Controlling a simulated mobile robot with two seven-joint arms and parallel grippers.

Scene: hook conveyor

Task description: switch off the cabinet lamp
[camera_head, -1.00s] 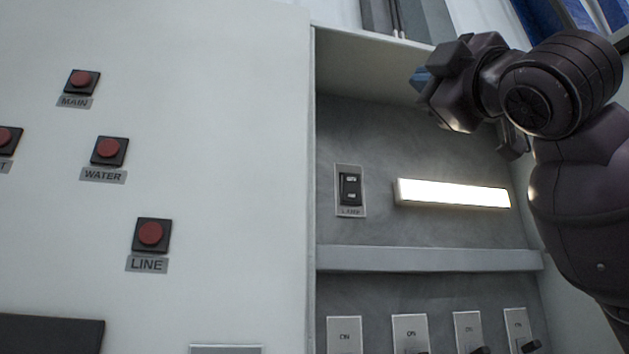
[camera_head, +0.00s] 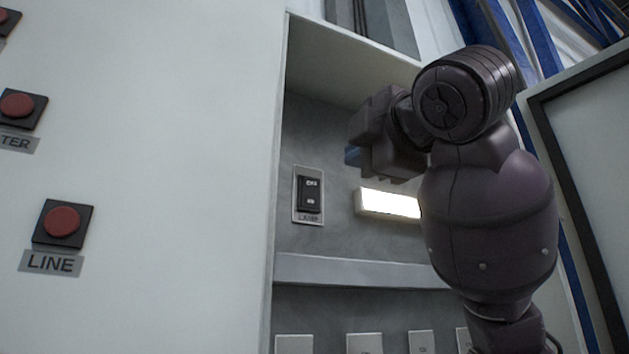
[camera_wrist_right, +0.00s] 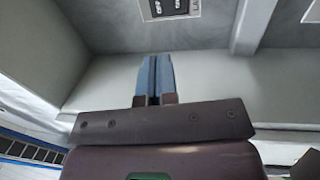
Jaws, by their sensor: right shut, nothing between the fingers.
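The lamp switch (camera_head: 309,195) is a black rocker on a light plate labelled LAMP, on the back wall of the open cabinet, in the head view. Its plate also shows at the top edge of the right wrist view (camera_wrist_right: 172,8), partly cut off. The cabinet lamp (camera_head: 388,204) is a glowing white bar to the right of the switch, partly hidden by my right arm. My right gripper (camera_head: 353,156) is up and to the right of the switch, apart from it. In the right wrist view its blue fingers (camera_wrist_right: 154,78) are together and empty. My left gripper is not in view.
A grey shelf ledge (camera_head: 360,271) runs below the lamp, with several switch plates (camera_head: 365,343) under it. Red buttons, one labelled LINE (camera_head: 62,222), are on the panel at left. An open cabinet door (camera_head: 585,170) stands at the right.

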